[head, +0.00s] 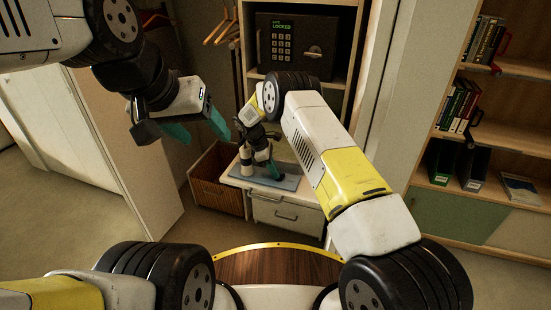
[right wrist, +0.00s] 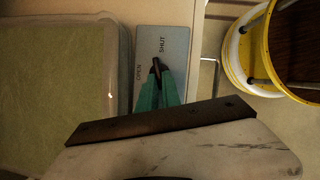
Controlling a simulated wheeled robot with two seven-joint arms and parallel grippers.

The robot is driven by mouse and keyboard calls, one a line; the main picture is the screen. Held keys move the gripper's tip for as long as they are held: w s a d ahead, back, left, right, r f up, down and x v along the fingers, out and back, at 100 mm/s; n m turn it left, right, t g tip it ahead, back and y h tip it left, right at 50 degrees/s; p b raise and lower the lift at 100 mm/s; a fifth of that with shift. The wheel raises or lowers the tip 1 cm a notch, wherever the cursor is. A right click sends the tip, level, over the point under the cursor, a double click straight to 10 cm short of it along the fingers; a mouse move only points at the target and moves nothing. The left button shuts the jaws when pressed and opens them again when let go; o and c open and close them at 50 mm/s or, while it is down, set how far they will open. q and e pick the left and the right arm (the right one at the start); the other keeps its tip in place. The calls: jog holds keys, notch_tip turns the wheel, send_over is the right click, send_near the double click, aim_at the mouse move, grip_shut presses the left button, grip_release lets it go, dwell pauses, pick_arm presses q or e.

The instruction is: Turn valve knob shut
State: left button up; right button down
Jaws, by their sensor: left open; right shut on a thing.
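The grey valve plate (head: 287,181) lies on a low white cabinet in the head view. The right wrist view shows the plate (right wrist: 178,45) with "SHUT" printed along its upper part and "OPEN" at its left edge. The small dark knob (right wrist: 156,65) stands between and below these words. My right gripper (right wrist: 158,78) has its teal fingers shut on the knob, hiding its lower part. In the head view my right gripper (head: 265,158) hides the knob. My left gripper (head: 198,129) is open and empty, raised left of the plate.
A safe (head: 295,46) with a keypad sits on a shelf above the cabinet (head: 285,216). A wicker basket (head: 215,192) stands left of the cabinet. Hangers (head: 222,27) hang at the upper left. A bookcase (head: 510,150) with binders stands at the right.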

jog(key=shift+w+m+g, duration=0.25)
jog(key=shift+m+g, duration=0.25)
jog(key=shift+m, duration=0.9)
jog(key=c, duration=1.5)
grip_release()
jog(key=shift+c, duration=0.2)
jog(key=shift+r, duration=0.1)
jog(key=v, duration=0.7)
jog(key=shift+r, duration=0.3)
jog(key=shift+w+a, duration=0.1)
jog(key=shift+w, duration=0.05)
